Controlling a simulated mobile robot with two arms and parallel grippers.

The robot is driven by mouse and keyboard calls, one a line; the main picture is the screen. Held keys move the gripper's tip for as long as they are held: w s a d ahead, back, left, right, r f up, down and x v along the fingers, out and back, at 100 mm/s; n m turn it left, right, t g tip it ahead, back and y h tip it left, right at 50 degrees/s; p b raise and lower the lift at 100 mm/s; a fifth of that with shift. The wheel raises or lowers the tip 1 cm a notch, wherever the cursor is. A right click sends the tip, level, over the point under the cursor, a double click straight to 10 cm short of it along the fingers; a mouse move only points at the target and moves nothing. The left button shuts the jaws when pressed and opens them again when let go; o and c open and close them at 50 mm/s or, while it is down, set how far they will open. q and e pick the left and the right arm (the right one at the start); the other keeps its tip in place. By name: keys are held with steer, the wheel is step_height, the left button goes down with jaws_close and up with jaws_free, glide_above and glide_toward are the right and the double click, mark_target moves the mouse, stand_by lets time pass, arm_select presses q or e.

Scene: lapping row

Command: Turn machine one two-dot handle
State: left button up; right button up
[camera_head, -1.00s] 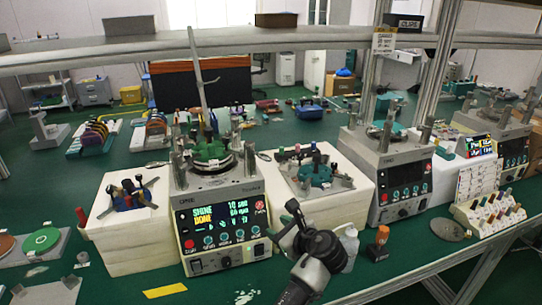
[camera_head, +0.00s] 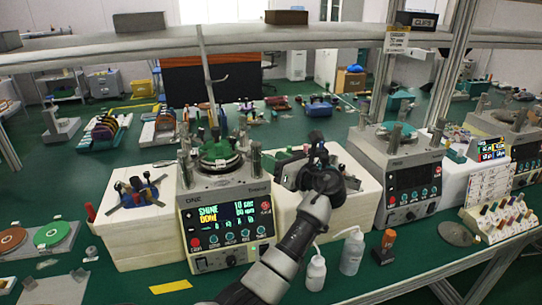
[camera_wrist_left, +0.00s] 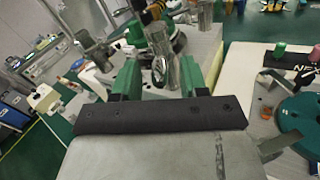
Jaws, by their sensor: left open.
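Machine one (camera_head: 227,222), a pale box labelled ONE with a lit display, stands left of centre in the head view. On its top are a round plate with a green piece (camera_head: 217,151) and several upright metal posts. My left gripper (camera_head: 284,170) is just right of this top, above the white block beside it. In the left wrist view its green fingers (camera_wrist_left: 160,78) are apart, with a shiny metal part (camera_wrist_left: 161,66) and a clear cylinder showing beyond and between them. I cannot make out a two-dot mark on any handle. My right gripper is not in view.
White blocks flank machine one; the left one carries a spider-like handle piece (camera_head: 138,193). White bottles (camera_head: 352,250) and an orange-topped stamp (camera_head: 388,240) stand in front, right of my arm. Another machine (camera_head: 400,180) is to the right. A metal rail crosses above.

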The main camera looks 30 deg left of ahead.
arm_select(q)
steer(key=shift+w+a, duration=0.15)
steer(key=shift+a, duration=0.7)
steer(key=shift+c, duration=0.3)
jaws_close()
